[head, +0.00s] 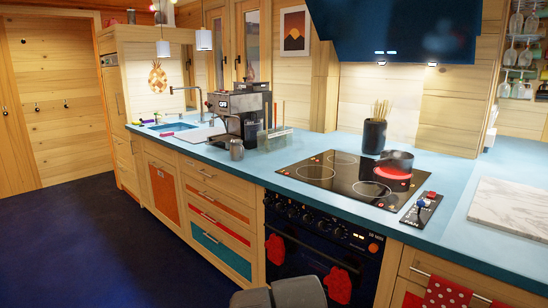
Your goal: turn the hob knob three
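The black glass hob (345,187) is set in the blue worktop. One ring (393,173) glows red, and a dark pan (397,159) stands at it. A row of round knobs (305,217) runs along the front of the dark oven (300,248) below the hob. The knobs are small here; their numbers and settings cannot be read. A small black panel (421,210) with red and blue controls lies on the worktop right of the hob. My gripper is not in view; grey parts of my own body show at the bottom edge.
Red mitts (338,285) hang on the oven front. A dotted red cloth (446,293) hangs at the lower right. A coffee machine (240,112) and a utensil pot (374,136) stand on the worktop. The dark blue floor (110,245) at left is clear.

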